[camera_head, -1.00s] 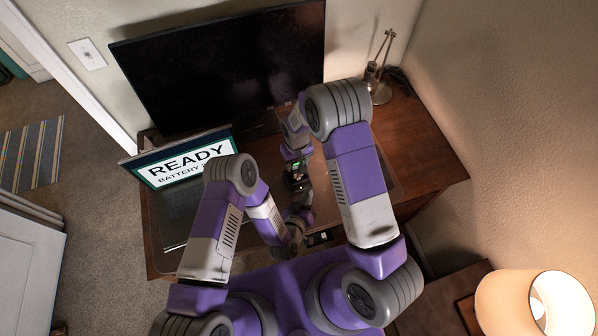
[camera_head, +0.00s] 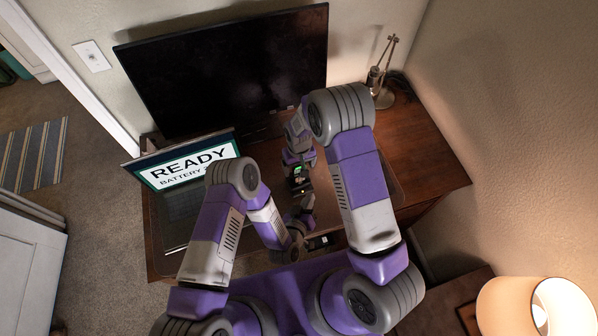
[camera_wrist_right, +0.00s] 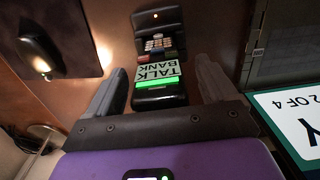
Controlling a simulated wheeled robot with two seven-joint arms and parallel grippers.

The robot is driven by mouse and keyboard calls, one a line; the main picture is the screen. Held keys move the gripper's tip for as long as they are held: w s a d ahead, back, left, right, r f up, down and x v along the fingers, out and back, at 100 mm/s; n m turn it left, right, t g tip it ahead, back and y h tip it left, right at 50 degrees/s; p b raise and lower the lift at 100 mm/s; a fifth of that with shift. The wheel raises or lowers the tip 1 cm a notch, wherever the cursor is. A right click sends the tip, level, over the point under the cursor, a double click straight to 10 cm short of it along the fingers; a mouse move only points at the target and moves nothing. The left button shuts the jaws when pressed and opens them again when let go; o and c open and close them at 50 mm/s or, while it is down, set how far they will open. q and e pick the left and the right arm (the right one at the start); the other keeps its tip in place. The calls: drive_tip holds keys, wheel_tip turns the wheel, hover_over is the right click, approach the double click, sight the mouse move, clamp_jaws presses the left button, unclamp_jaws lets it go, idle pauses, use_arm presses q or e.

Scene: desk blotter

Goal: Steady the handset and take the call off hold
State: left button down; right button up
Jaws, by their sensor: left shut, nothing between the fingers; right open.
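The black handset (camera_wrist_right: 158,60) lies on the desk, with a keypad and a lit screen reading TALK BANK beside a green bar. A small orange light shows at its far end in the right wrist view. In the head view the handset (camera_head: 299,180) is small and partly covered by my right gripper (camera_head: 299,160). My right gripper (camera_wrist_right: 160,95) is open, its fingers either side of the screen end with gaps to both sides. My left gripper (camera_head: 305,212) is shut and empty, close to the handset's near end; whether it touches cannot be told. It is outside the right wrist view.
A laptop (camera_head: 187,170) reading READY stands at the desk's left. A large monitor (camera_head: 225,70) is behind, and a desk lamp (camera_head: 382,85) at the back right. A dark mouse-like object (camera_wrist_right: 40,50) lies on a dark pad. The desk's right side (camera_head: 425,165) is clear.

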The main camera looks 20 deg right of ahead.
wheel_tip(320, 180, up, 12)
idle(0.5)
